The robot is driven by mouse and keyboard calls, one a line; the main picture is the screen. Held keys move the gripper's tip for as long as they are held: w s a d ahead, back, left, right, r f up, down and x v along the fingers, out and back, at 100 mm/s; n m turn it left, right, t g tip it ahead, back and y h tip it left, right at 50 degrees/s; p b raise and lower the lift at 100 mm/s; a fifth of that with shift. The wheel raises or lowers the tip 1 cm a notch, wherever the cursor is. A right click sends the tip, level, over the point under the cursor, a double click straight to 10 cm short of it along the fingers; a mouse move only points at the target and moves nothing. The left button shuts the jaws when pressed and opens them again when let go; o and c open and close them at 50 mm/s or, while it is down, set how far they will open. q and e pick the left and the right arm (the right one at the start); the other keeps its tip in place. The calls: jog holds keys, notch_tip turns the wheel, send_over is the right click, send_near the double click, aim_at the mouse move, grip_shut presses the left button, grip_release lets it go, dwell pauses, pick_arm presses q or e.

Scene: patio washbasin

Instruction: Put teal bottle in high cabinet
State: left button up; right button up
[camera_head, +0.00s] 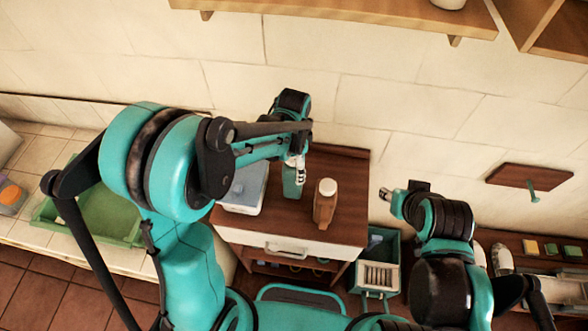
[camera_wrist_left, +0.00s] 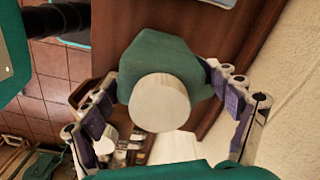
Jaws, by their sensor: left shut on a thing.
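The teal bottle (camera_head: 292,183) is upright above or on the brown top of the small cabinet, partly covered by my left gripper (camera_head: 298,168). In the left wrist view the teal bottle (camera_wrist_left: 165,65) has a round white cap and sits between the fingers of my left gripper (camera_wrist_left: 165,100), which is shut on it. Whether its base touches the top is hidden. My right gripper (camera_head: 388,194) is at the right, apart from the bottle; its fingers are too small to read. A wooden open-fronted unit (camera_head: 550,25), perhaps the high cabinet, is cut off at the top right.
A brown bottle (camera_head: 324,207) with a white cap stands close to the right of the teal bottle. A pale blue-white box (camera_head: 244,190) is at its left. A wall shelf (camera_head: 350,12) hangs above. A green basin (camera_head: 105,215) is at left, a teal crate (camera_head: 382,245) at right.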

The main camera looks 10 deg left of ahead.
pick_arm(q)
jog(key=shift+f, duration=1.55)
jog(key=shift+s, duration=0.1)
jog(key=o, duration=1.4)
jog(key=shift+f+b, duration=0.15)
jog(key=shift+b, duration=0.15)
jog(key=shift+o, duration=1.4)
